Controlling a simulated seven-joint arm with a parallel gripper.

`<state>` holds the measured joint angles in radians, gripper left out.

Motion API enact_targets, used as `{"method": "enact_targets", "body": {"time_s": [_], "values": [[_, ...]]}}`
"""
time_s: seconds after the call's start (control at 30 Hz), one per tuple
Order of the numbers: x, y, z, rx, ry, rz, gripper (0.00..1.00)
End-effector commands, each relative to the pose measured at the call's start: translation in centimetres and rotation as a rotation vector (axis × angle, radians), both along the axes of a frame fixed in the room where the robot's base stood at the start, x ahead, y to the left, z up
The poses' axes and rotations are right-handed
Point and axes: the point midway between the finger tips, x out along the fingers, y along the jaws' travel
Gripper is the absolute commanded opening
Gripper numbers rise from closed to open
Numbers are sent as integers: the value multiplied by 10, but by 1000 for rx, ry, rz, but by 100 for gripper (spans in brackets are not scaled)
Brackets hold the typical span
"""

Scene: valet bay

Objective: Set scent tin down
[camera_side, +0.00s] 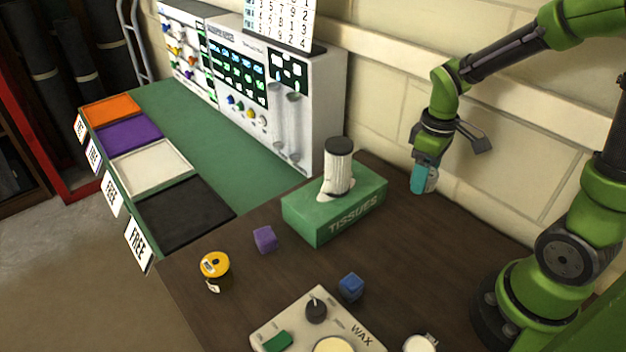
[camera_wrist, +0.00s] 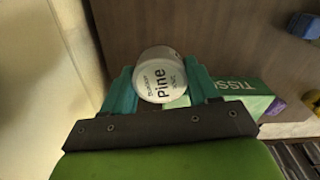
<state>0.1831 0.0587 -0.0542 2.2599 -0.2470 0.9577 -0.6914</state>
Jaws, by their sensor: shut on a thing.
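My gripper (camera_side: 424,180) is shut on a round scent tin, held above the back right of the dark brown table, near the wall. In the side view the tin (camera_side: 433,180) is mostly hidden behind a teal finger. The green tissue box (camera_side: 350,217) is to its left, apart from it. It also shows in the wrist view (camera_wrist: 238,92), right of the tin.
Purple (camera_side: 265,239) and blue (camera_side: 351,287) cubes, a yellow tin (camera_side: 214,266) and a wax unit (camera_side: 289,322) stand in front. Orange (camera_side: 111,108), purple (camera_side: 128,135), white (camera_side: 150,166) and black (camera_side: 182,212) squares line the green counter.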

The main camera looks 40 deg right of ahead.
Motion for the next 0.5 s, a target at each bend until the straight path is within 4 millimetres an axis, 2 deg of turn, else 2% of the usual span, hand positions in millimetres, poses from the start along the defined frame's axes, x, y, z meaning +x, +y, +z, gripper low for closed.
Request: {"method": "enact_targets", "body": {"time_s": [0.17, 0.3, 0.4, 0.5], "values": [[-4, 66, -3, 6, 3, 341, 28], [-20, 117, -8, 4, 3, 737, 28], [-32, 141, -12, 2, 3, 984, 28], [-41, 154, -15, 0, 4, 1164, 28]]}}
